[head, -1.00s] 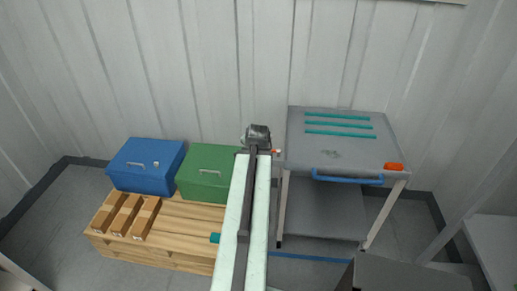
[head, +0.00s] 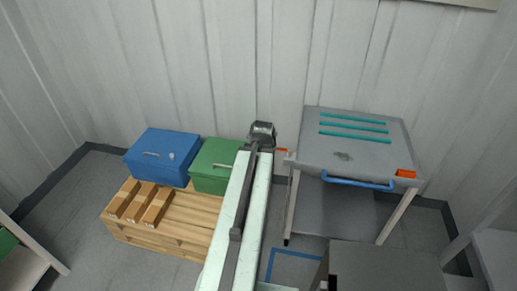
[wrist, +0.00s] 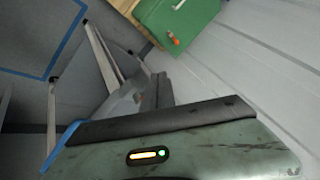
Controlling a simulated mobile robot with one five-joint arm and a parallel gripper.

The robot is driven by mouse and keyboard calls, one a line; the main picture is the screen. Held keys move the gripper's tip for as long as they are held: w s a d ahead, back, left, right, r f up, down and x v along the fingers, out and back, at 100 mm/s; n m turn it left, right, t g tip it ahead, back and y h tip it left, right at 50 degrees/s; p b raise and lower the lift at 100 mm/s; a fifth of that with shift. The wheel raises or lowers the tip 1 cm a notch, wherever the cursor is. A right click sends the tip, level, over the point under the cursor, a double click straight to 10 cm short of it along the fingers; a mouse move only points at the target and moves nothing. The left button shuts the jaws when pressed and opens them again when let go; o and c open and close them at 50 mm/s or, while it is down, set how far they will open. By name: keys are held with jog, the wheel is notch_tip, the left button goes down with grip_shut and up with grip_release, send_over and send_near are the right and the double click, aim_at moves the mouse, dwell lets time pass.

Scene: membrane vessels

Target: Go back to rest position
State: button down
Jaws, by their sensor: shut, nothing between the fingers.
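My arm reaches forward up the middle of the head view and ends in my dark gripper (head: 262,135). It is in front of the wall, between the green box (head: 218,166) and the grey trolley (head: 350,150). The fingers also show in the wrist view (wrist: 157,90) as dark grey parts, close together and empty. My gripper touches nothing that I can see. My pale green arm hides part of the pallet and the green box's right side.
A blue box (head: 163,157) and several brown cartons (head: 140,203) are on the wooden pallet (head: 190,225) at left. The trolley carries teal strips (head: 354,130) and an orange item (head: 405,173). A grey block (head: 385,265) stands at front right.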

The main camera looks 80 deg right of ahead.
jog(key=shift+s+d, duration=0.1)
jog(key=shift+s, duration=0.25)
jog(key=w+a+n+t+y, duration=0.1)
jog(key=w+a+n+t, duration=0.3)
jog(key=w, duration=1.1)
jog(key=w+a+n+g, duration=0.1)
jog(key=w+a, duration=0.4)
jog(key=w, duration=0.9)
jog(key=w+a+n+t+y, duration=0.15)
jog(key=w+a+n, duration=0.25)
jog(key=w+a, duration=1.2)
jog(key=w+a+f+n+g+y, duration=0.1)
jog(key=w+a+n+y, duration=0.2)
jog(key=a, duration=0.8)
jog(key=w+a+f+n, duration=0.1)
jog(key=w+a+n, duration=0.25)
jog(key=a, duration=0.75)
jog(key=w+a+f+n+g+y, duration=0.1)
jog(key=w+a+n+y, duration=0.2)
jog(key=a, duration=0.8)
jog(key=a+f+n+g+h, duration=0.1)
jog(key=a+n, duration=0.2)
jog(key=a, duration=0.6)
jog(key=s+n+g, duration=0.3)
jog(key=s, duration=0.3)
jog(key=shift+s+f, duration=0.3)
jog(key=shift+f, duration=0.1)
